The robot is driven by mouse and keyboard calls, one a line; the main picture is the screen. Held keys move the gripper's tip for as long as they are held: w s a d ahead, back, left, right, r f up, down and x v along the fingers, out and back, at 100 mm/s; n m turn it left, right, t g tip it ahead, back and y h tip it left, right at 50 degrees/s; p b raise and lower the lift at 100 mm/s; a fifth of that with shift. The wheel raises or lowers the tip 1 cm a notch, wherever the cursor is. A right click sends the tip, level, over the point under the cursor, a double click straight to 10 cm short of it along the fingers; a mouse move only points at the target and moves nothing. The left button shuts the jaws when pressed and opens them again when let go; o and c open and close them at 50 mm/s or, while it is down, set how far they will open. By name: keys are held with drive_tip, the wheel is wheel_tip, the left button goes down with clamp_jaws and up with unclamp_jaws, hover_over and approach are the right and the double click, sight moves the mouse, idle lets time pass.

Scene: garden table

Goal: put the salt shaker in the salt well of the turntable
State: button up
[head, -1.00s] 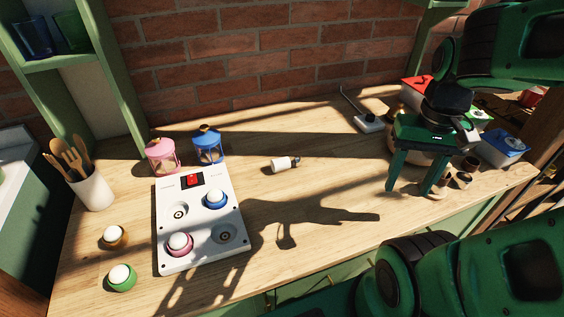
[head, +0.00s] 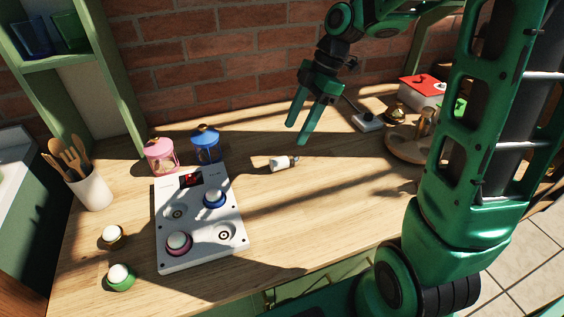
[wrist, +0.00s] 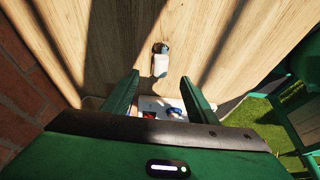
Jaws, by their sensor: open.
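A small white shaker with a dark cap, seemingly the salt shaker (head: 280,163), lies on its side mid-table, right of the white panel. In the wrist view the shaker (wrist: 160,65) shows just beyond and between the fingertips. My gripper (head: 298,134) is open and empty, fingers pointing down, above the table near the shaker and not touching it. Its two fingers also show in the wrist view (wrist: 160,78). The round wooden turntable (head: 404,149) stands at the right with small items on it. My arm partly hides it, and I cannot make out the salt well.
A white panel (head: 197,247) with coloured round knobs lies left of the shaker. Pink (head: 160,156) and blue (head: 206,146) lanterns stand behind it. A white device with a thin rod (head: 367,122) and a red-topped box (head: 424,92) are at the back right. The table around the shaker is clear.

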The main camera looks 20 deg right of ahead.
sight(283, 157)
drive_tip(key=x, duration=1)
drive_tip(key=shift+s+f, duration=0.1)
drive_tip(key=shift+f, duration=0.1)
drive_tip(key=c, duration=1.3)
drive_tip(key=shift+r, duration=0.1)
